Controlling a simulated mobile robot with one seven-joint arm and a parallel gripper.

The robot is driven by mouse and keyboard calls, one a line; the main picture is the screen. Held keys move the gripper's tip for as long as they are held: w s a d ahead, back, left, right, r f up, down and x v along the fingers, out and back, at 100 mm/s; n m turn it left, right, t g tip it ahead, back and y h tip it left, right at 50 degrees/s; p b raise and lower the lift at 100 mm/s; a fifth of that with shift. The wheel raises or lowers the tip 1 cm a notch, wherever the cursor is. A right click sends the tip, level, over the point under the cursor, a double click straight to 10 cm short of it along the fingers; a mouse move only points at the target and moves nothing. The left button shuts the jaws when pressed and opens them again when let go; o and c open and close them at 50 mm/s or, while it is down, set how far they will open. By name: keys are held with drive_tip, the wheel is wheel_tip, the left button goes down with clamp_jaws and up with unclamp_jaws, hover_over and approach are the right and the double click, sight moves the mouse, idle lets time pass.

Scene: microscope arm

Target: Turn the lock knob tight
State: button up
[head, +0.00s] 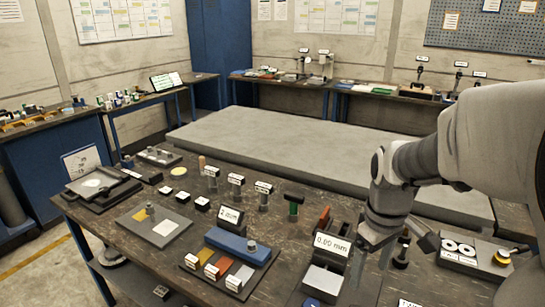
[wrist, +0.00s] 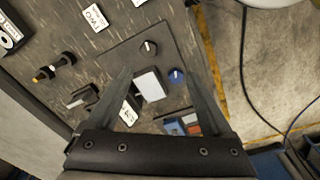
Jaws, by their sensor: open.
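My gripper (wrist: 165,60) is open and empty in the wrist view, with its two fingers spread over a dark plate (wrist: 118,57). A black knob with a pale top (wrist: 148,48) and a blue round knob with a white mark (wrist: 177,76) are seen between the fingers. A light grey block (wrist: 149,84) lies between them. I cannot tell which knob is the lock knob. In the head view my gripper (head: 365,255) is over the front right of the dark bench, just right of the 0.00 mm display (head: 332,243). Its fingertips are hard to make out there.
A blue block (head: 238,245) and a tray of coloured pieces (head: 222,271) are left of the display. Upright labelled posts (head: 236,184) stand behind. A plate with white rings (head: 458,250) is at right. The wrist view shows the bench edge (wrist: 200,40) close by.

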drive_tip(key=shift+n, duration=0.6)
drive_tip(key=w+f+b, duration=0.1)
drive_tip(key=f, duration=0.5)
drive_tip(key=w+d+f+b, duration=0.1)
drive_tip(key=f, duration=0.6)
drive_tip(key=w+d+f+b, duration=0.1)
drive_tip(key=f, duration=0.5)
drive_tip(key=shift+w+f, duration=0.3)
drive_tip(key=shift+f, duration=0.05)
clamp_jaws()
